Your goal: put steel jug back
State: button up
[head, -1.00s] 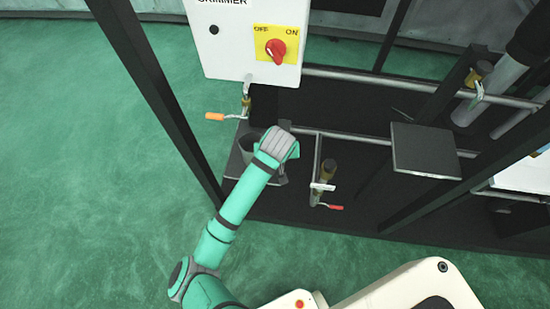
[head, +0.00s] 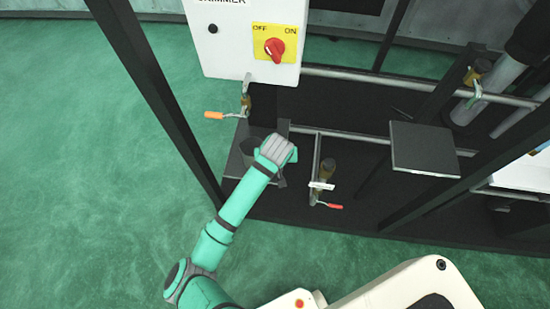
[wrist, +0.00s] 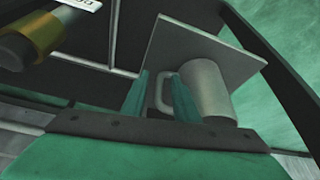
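The steel jug (wrist: 208,92) is a grey cylinder with a handle, standing upright on a flat grey plate (wrist: 190,45) in the wrist view. My gripper (wrist: 161,82) has its two green fingers apart, one on each side of the handle as seen from the wrist. There are visible gaps between the fingers and the handle, and the right finger overlaps the jug's edge. The fingers are mostly hidden there.
A white control box (head: 245,40) with a red switch hangs above the shelf. A valve with an orange handle (head: 214,115) and one with a red handle (head: 328,206) flank my wrist. Dark frame posts (head: 165,105) stand nearby. A square plate (head: 422,148) is to the right.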

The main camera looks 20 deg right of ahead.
jog(key=shift+r, duration=0.2)
jog(key=v, duration=1.2)
jog(key=d+r+n+t+h, duration=0.45)
jog(key=d+r+h, duration=0.35)
jog(key=d, duration=0.5)
jog(key=s+a+f+n+t+y, duration=0.25)
jog(key=s+a+f, duration=0.2)
jog(key=a, duration=0.35)
jog(key=s+a+f+n+t+y, duration=0.2)
jog(key=s+a+f+t+y, duration=0.15)
jog(key=s+a, duration=0.4)
jog(key=s+a+m+y, duration=0.3)
jog(key=s+a+m, duration=0.1)
jog(key=s+a, duration=1.1)
jog(key=shift+a+r+t+y, duration=0.3)
jog(key=shift+a+t+y, duration=0.1)
jog(key=shift+a, duration=0.2)
